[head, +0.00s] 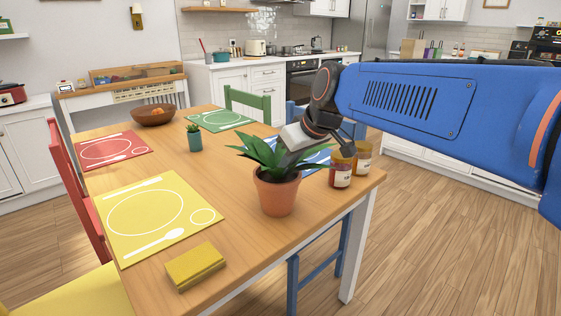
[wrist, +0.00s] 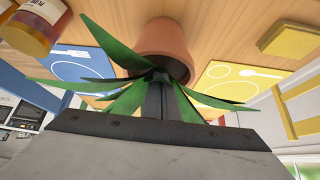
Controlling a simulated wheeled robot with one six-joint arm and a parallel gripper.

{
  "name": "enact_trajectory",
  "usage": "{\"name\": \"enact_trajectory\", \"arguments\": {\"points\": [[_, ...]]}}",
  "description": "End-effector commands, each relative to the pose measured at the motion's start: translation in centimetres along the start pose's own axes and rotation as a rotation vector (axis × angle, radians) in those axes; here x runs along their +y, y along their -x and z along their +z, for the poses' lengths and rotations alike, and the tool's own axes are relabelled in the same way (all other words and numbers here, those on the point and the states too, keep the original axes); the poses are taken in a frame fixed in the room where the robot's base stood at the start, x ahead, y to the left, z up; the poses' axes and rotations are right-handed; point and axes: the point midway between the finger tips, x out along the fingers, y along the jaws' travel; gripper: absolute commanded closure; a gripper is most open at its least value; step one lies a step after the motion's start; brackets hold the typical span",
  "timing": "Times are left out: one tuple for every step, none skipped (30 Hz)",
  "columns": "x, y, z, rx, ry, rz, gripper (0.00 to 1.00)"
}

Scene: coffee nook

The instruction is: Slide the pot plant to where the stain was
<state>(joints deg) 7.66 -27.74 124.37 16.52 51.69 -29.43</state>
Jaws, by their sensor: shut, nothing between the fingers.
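The pot plant (head: 277,190), a terracotta pot with spiky green leaves, stands upright on the wooden table (head: 185,218) near its front right edge. In the wrist view its pot (wrist: 165,45) is at the top, with leaves spreading around my fingers. My gripper (head: 285,160) is at the plant's leaves, behind and right of the pot in the head view. In the wrist view my gripper's fingers (wrist: 158,98) are together with nothing between them. I cannot tell whether they touch the pot. No stain shows on the visible tabletop.
Two jars (head: 341,170) stand close right of the plant. A yellow sponge (head: 195,266) lies at the front edge. Yellow (head: 165,228), red (head: 90,152) and green (head: 240,117) placemats, a small teal-potted plant (head: 195,140) and a bowl (head: 153,116) occupy the table. The middle is clear.

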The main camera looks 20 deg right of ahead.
Motion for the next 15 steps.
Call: {"name": "enact_trajectory", "arguments": {"points": [[0.0,0.6,0.7,0.003,-0.003,0.002,1.00],[0.0,0.8,1.1,0.002,-0.003,0.001,1.00],[0.0,1.2,1.6,0.002,-0.003,0.002,1.00],[0.1,1.5,2.0,0.003,-0.003,0.002,1.00],[0.1,1.8,2.4,0.003,-0.003,0.003,1.00],[0.1,2.2,3.0,0.003,-0.003,0.003,1.00],[0.0,2.5,3.4,0.003,-0.003,0.003,1.00],[0.0,2.7,3.7,0.003,-0.004,0.002,1.00],[0.1,3.0,4.2,0.003,-0.004,0.003,1.00],[0.1,3.3,4.6,0.003,-0.004,0.003,1.00],[0.0,3.5,4.9,0.002,-0.003,0.002,1.00],[0.0,3.8,5.3,0.002,-0.004,0.003,1.00],[0.1,4.0,5.6,0.002,-0.003,0.003,1.00],[0.1,4.1,5.8,0.002,-0.003,0.002,1.00],[0.0,4.3,6.0,0.002,-0.003,0.002,1.00]]}}
